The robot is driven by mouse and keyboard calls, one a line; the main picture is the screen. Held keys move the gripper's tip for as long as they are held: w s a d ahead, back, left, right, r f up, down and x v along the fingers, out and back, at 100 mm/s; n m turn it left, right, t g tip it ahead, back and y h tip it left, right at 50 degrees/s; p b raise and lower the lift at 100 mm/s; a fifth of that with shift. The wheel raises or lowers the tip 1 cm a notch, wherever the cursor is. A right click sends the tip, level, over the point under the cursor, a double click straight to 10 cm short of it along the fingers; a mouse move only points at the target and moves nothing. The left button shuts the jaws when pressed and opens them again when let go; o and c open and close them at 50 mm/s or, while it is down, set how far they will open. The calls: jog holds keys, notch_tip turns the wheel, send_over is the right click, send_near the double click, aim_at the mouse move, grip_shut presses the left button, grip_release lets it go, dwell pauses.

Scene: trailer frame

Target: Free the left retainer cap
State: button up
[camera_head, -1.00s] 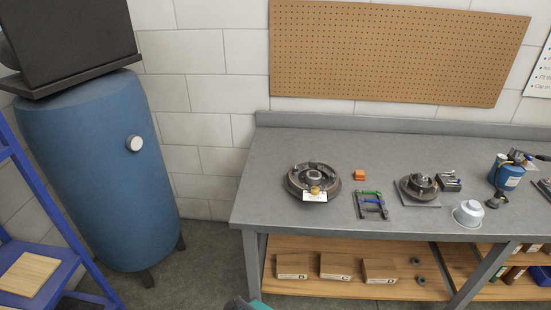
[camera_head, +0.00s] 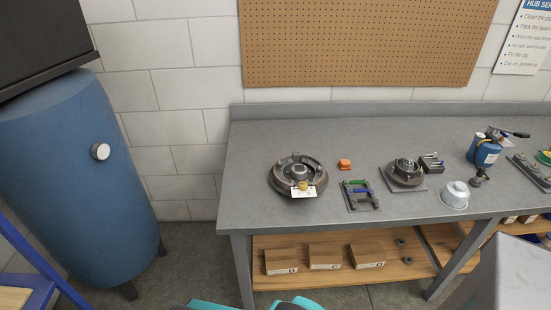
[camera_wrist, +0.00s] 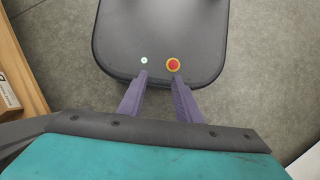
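A round brake assembly (camera_head: 297,172) lies on the left part of the bench, with a raised hub in its middle and small posts or caps around it. Which of these is the left retainer cap is too small to tell. A white tag (camera_head: 312,191) and a brass-coloured piece (camera_head: 303,185) sit at its front edge. My gripper (camera_wrist: 160,78) shows in the wrist view with its two purple fingers apart and nothing between them. It points down over my own base, away from the bench top. In the head view only teal parts of my arm show at the bottom edge.
A blue tank (camera_head: 75,165) stands left.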

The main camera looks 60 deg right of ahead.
jog(key=shift+o, duration=0.7)
jog(key=shift+a, duration=0.1)
jog(key=w+r+t+p, duration=0.1)
jog(key=w+r+t, duration=0.1)
jog(key=w+r, duration=0.65)
jog(key=w+r+t, duration=0.2)
jog(key=w+r, duration=0.3)
jog(key=w, duration=0.7)
jog(key=w+d+r+m+t+h, duration=0.1)
jog(key=w+d+r+m+t, duration=0.1)
jog(key=w+d+r+m, duration=0.65)
jog(key=d+r+m+g+h, duration=0.1)
jog(key=d+r+m, duration=0.3)
jog(key=d+r, duration=0.6)
jog(key=d+r+m+h, duration=0.1)
jog(key=d+r+m, duration=0.2)
jog(key=d+r, duration=0.8)
jog(key=s+d+r+m, duration=0.4)
jog(key=d, duration=0.4)
jog(key=s+d+r+m+g, duration=0.1)
jog(key=s+d+r+m, duration=0.2)
jog(key=d, duration=0.5)
jog(key=s+d+r+m+g, duration=0.1)
jog(key=s+d+r+m, duration=0.3)
jog(key=d, duration=0.4)
jog(key=shift+s+r+m, duration=0.35)
jog(key=shift+s+r, duration=0.1)
jog(key=shift+r, duration=0.5)
jog(key=shift+f, duration=0.15)
